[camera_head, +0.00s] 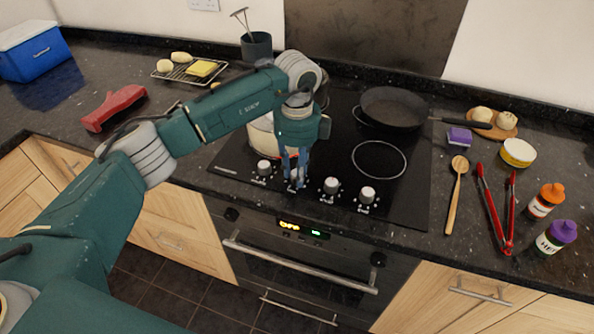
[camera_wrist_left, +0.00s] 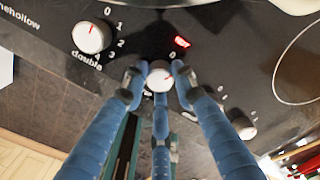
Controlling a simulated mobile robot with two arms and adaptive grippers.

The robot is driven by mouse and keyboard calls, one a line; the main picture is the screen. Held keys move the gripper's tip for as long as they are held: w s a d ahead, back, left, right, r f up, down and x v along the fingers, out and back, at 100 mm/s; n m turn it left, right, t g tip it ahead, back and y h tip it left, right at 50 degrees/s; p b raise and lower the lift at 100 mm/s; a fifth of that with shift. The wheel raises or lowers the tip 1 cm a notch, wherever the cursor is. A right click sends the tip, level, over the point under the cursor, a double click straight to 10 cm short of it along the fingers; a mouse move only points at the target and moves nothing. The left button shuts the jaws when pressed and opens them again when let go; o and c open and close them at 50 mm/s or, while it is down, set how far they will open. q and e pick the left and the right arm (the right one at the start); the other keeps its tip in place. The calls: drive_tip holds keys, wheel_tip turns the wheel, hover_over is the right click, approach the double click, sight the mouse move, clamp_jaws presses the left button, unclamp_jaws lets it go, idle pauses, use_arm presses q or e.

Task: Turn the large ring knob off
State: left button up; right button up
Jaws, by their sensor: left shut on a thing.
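A row of white knobs runs along the front of the black hob (camera_head: 415,190). My left gripper (camera_head: 296,180) points down over the second knob from the left. In the left wrist view its blue fingers (camera_wrist_left: 158,80) are shut around this white knob (camera_wrist_left: 159,77). Its name label is hidden, so I cannot confirm which ring it serves. A red light (camera_wrist_left: 182,42) glows just behind it. The neighbouring knob (camera_wrist_left: 90,37) is marked "double" and numbered. Another knob (camera_wrist_left: 240,124) stands on the other side. My right gripper is out of view.
A pale pot (camera_head: 260,135) stands behind my gripper, partly hidden. A black frying pan (camera_head: 393,108) sits at the back right, behind a bare ring (camera_head: 378,160). Red tongs (camera_head: 497,205) and a wooden spoon (camera_head: 456,195) lie right. The oven handle (camera_head: 300,264) juts out below.

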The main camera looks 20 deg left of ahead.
use_arm(q)
drive_tip(key=n, duration=0.4)
drive_tip(key=shift+w+r+n, duration=0.1)
drive_tip(key=shift+n, duration=0.2)
idle(0.4)
drive_tip(key=o, duration=1.2)
drive_tip(key=shift+c, duration=0.2)
wheel_tip(320, 180, up, 12)
